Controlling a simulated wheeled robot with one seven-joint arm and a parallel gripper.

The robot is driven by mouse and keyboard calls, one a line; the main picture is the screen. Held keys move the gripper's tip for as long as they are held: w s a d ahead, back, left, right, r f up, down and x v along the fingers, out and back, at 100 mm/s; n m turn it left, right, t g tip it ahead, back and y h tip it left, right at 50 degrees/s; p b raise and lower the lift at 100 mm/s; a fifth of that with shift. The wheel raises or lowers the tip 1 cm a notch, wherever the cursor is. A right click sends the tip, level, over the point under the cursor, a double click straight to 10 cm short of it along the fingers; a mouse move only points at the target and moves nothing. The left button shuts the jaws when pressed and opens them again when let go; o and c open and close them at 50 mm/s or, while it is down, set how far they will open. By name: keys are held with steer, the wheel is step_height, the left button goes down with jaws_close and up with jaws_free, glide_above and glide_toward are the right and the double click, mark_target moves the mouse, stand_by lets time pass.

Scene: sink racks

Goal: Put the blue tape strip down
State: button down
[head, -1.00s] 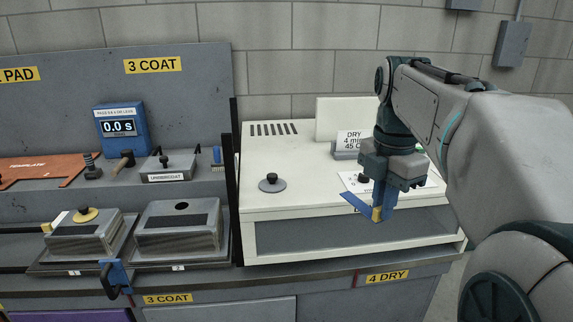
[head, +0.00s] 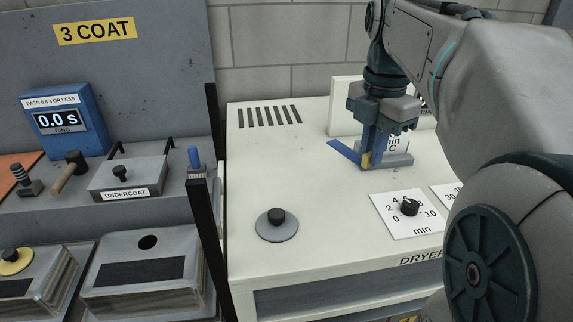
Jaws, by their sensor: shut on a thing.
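My gripper (head: 371,158) is shut on the blue tape strip (head: 344,151) in the head view. The strip sticks out to the left of the fingers, slanting down toward them. The gripper and strip are in front of the sign holder (head: 399,160) at the back of the white dryer top (head: 310,160). I cannot tell whether the strip touches the dryer top. The gripper hides part of the sign.
On the dryer are a grey disc with a black knob (head: 277,224) and a minute dial (head: 408,208). A black upright edge (head: 212,200) divides it from the coat bench, with the undercoat box (head: 129,178) and blue timer (head: 62,120). The dryer's middle is clear.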

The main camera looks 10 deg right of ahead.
steer(key=p, duration=0.2)
glide_above(318, 182)
step_height(318, 182, down, 7)
steer(key=shift+r, duration=0.1)
steer(key=shift+f, duration=2.05)
steer(key=shift+f, duration=0.25)
steer(key=c, duration=1.5)
jaws_free()
steer(key=shift+r, duration=0.1)
step_height(318, 182, up, 12)
steer(key=shift+r, duration=0.15)
